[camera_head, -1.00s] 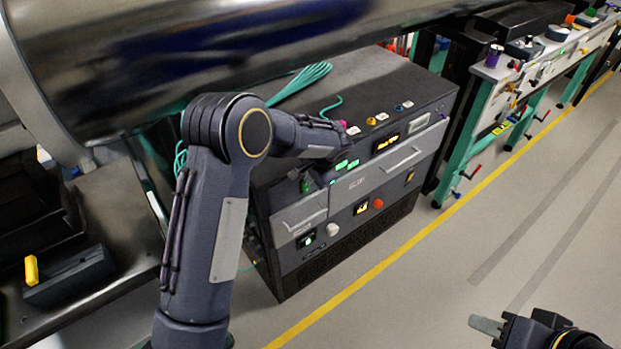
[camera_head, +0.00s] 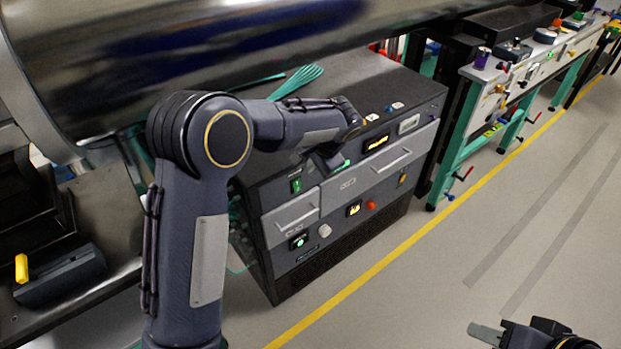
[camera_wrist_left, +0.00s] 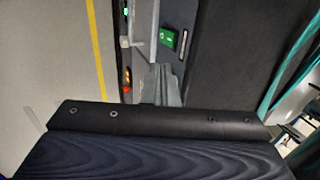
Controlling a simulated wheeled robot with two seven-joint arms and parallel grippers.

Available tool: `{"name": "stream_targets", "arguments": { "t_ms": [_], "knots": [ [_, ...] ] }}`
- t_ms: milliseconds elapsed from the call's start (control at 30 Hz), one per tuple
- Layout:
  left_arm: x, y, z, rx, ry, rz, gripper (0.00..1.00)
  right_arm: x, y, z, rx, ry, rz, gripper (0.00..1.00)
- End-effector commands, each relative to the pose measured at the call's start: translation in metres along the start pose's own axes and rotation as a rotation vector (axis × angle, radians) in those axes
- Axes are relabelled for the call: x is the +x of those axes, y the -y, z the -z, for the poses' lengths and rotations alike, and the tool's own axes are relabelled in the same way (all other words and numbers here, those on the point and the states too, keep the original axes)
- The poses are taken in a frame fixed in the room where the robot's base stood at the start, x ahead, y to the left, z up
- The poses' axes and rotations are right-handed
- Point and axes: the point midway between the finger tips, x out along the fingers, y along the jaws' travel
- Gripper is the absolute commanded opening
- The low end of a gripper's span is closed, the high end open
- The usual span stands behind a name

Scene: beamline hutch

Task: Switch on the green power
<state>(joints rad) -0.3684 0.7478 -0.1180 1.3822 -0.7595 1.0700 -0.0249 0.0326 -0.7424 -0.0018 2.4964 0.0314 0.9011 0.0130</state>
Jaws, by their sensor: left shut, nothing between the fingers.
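The green power switch (camera_head: 296,185) is a small green rocker on the upper left of the dark equipment cabinet's front. It also shows in the left wrist view (camera_wrist_left: 167,39), with a pale mark on it, just beyond the fingertips. Whether it is pressed in cannot be told. My left gripper (camera_head: 322,160) is right of and slightly above the switch, apart from it in the head view. Its grey fingers are together and empty in the left wrist view (camera_wrist_left: 160,72). My right gripper (camera_head: 486,333) is at the lower right, far from the cabinet; only one pale finger shows clearly.
The cabinet (camera_head: 330,250) also carries drawer handles, a red button (camera_head: 371,206), a white knob (camera_head: 324,230) and lit displays. A large shiny metal cylinder (camera_head: 250,50) hangs above it. A bench with teal legs (camera_head: 455,165) stands right. Floor is clear beyond the yellow line.

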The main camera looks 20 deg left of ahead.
Motion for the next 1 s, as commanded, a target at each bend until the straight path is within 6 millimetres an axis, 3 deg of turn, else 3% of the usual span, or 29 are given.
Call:
{"name": "stream_targets", "arguments": {
  "t_ms": [233, 767, 867, 1000],
  "knots": [
    [-0.022, 0.006, 0.0, 0.0, 0.0, 0.001, 0.0, 0.001, -0.001, -0.001, 0.0, 0.0, 0.0, 0.36],
    [-0.024, 0.006, -0.002, -0.003, 0.0, -0.002, 0.0, 0.001, 0.0, -0.001, 0.0, 0.0, 0.0, 0.36],
    [-0.03, 0.011, -0.014, -0.032, -0.008, -0.026, 0.0, 0.001, 0.0, 0.0, 0.0, 0.0, 0.0, 0.36],
    [-0.052, 0.019, -0.063, -0.144, -0.047, -0.119, 0.0, 0.001, 0.0, 0.0, 0.0, 0.0, 0.0, 0.36]
  ]
}}
